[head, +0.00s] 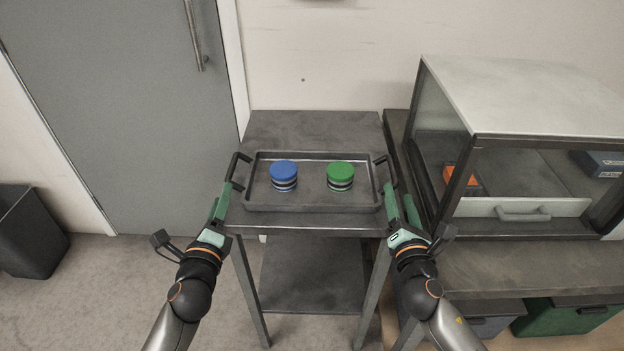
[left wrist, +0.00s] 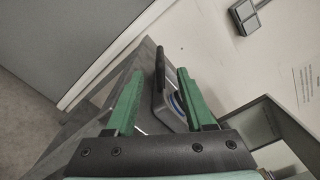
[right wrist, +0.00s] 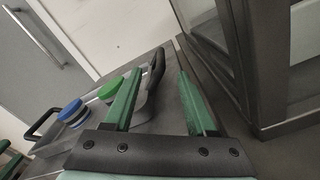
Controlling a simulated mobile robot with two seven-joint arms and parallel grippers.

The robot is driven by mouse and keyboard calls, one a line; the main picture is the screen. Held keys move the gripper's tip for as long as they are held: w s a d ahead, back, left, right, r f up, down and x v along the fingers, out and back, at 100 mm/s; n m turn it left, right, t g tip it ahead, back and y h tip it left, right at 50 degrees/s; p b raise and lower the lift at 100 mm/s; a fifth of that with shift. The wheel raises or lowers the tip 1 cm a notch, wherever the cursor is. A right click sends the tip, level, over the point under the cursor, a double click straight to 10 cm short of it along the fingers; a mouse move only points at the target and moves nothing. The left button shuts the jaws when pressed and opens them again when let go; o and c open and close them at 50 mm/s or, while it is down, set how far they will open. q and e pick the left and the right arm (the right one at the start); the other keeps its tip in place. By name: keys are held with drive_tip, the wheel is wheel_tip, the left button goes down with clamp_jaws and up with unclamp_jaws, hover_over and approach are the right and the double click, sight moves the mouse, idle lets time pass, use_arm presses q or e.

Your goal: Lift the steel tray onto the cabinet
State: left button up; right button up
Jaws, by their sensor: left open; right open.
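The steel tray (head: 313,205) lies flat on a grey stand and has a dark handle at each end. A blue-topped round container (head: 284,172) and a green-topped one (head: 341,173) stand upright in it. My left gripper (head: 230,190) is open at the tray's left handle (head: 236,168); in the left wrist view that handle (left wrist: 160,68) shows between the fingers. My right gripper (head: 397,192) is open at the right handle (head: 386,168). In the right wrist view this handle (right wrist: 157,72) shows between the fingertips. I cannot tell whether either handle is touched.
A glass-sided cabinet (head: 540,100) with a flat light top stands to the right, close to my right arm. An orange item (head: 460,178) is inside it. The stand's top (head: 310,128) is clear behind the tray. A door (head: 130,110) and a bin (head: 32,230) are at left.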

sight(235, 156)
use_arm(q)
drive_tip(key=w, duration=1.1)
drive_tip(key=shift+w+d, duration=0.15)
drive_tip(key=shift+d, duration=0.1)
use_arm(e)
drive_tip(key=w, duration=1.1)
drive_tip(key=shift+w+d, duration=0.15)
drive_tip(key=shift+d, duration=0.05)
drive_tip(key=shift+c, duration=0.2)
use_arm(q)
clamp_jaws()
use_arm(e)
clamp_jaws()
use_arm(q)
drive_tip(key=shift+r, duration=0.2)
use_arm(e)
drive_tip(key=shift+r, duration=0.2)
